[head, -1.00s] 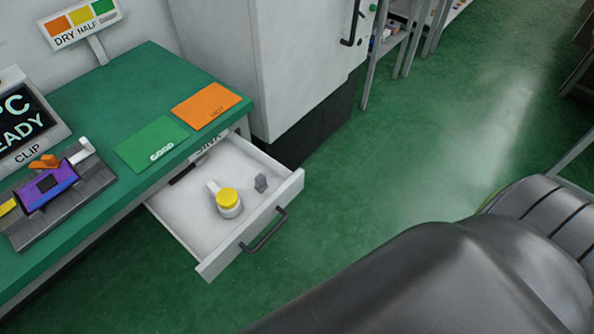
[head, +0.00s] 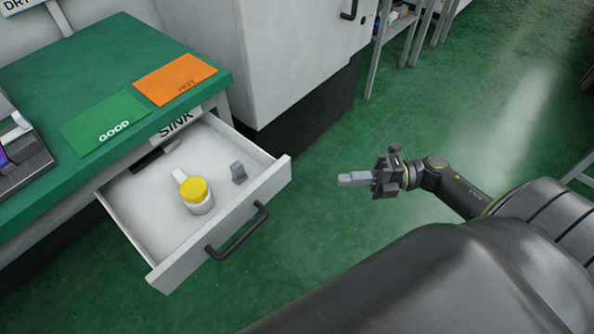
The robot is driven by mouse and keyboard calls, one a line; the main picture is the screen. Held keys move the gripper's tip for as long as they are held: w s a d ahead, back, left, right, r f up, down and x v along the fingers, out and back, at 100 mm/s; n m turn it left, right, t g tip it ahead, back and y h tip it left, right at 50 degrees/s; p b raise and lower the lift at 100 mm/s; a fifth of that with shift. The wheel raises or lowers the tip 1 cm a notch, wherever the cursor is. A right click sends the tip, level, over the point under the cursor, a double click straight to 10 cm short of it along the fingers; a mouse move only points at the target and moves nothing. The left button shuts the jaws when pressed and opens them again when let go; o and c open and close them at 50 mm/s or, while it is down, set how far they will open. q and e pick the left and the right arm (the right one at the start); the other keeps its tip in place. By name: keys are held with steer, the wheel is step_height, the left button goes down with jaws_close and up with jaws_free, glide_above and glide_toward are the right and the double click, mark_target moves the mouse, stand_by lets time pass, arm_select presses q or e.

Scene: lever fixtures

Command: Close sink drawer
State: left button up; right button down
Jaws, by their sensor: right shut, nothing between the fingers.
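The sink drawer (head: 277,186) is pulled out from under the green bench, below a "SINK" label (head: 175,124). It has white walls and a dark bar handle (head: 238,232) on its front. Inside are a white jar with a yellow lid (head: 197,196), a small grey block (head: 238,173) and a dark item (head: 154,157) near the back. My right gripper (head: 345,180) is shut and empty, to the right of the drawer front and apart from it, with its fingers pointing left. My left gripper is not in view.
The green bench (head: 110,62) carries a green "GOOD" card (head: 105,123) and an orange card (head: 175,79). A large grey cabinet (head: 262,60) stands behind the drawer. Shelving (head: 408,35) stands at the back. The green floor right of the drawer is clear.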

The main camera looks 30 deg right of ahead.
glide_toward(276, 172)
steer(key=s+a, duration=0.1)
steer(key=a, duration=0.3)
steer(key=w, duration=0.1)
steer(key=w+a, duration=0.1)
steer(key=w, duration=0.1)
steer(key=shift+a+p, duration=0.1)
steer(key=shift+p, duration=0.3)
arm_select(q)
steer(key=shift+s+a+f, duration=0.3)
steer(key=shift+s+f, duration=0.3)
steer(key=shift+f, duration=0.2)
arm_select(e)
steer(key=shift+w+a, duration=0.1)
steer(key=shift+w, duration=0.1)
steer(key=shift+w, duration=0.1)
